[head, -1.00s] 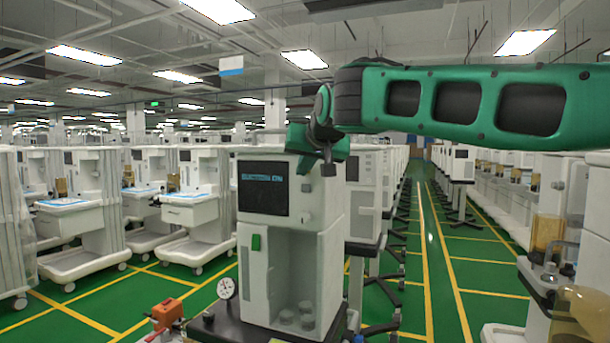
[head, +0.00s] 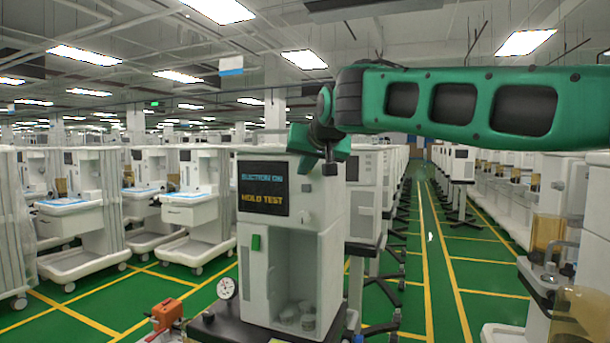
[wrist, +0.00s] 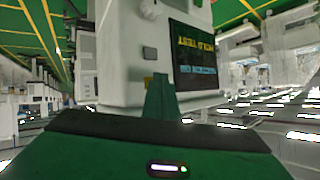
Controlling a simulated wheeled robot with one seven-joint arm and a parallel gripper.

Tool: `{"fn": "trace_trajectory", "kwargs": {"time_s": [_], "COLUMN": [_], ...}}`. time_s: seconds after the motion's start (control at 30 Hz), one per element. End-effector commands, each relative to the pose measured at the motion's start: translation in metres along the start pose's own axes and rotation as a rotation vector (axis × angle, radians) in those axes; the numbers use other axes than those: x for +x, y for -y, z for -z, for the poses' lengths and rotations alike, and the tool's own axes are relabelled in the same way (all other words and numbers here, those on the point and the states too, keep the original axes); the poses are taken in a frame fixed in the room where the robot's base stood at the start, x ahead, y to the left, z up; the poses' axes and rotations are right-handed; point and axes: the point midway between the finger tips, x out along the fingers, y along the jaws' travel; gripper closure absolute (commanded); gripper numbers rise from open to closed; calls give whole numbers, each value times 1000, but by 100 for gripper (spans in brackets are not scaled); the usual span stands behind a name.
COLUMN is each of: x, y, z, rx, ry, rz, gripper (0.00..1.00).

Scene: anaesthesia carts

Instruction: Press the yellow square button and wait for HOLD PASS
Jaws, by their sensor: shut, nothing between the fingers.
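The white machine (head: 290,220) stands in front of me with a dark screen (head: 262,190). The screen reads a blue line like "SUCTION ON" and a yellow line "HOLD TEST"; it shows upside down in the wrist view (wrist: 195,58).
An orange device (head: 167,312) stands at the lower left. More carts (head: 190,205) stand at left, others line the right. A clear green aisle (head: 435,250) runs back at right.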

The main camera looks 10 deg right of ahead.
Motion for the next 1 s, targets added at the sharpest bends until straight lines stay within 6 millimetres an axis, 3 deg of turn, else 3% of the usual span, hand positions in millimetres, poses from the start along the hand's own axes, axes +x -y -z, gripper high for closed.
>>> {"fn": "trace_trajectory", "kwargs": {"time_s": [1.0], "x": [-12], "y": [8], "z": [-9], "rx": [0], "ry": [0], "rz": [0], "gripper": [100]}}
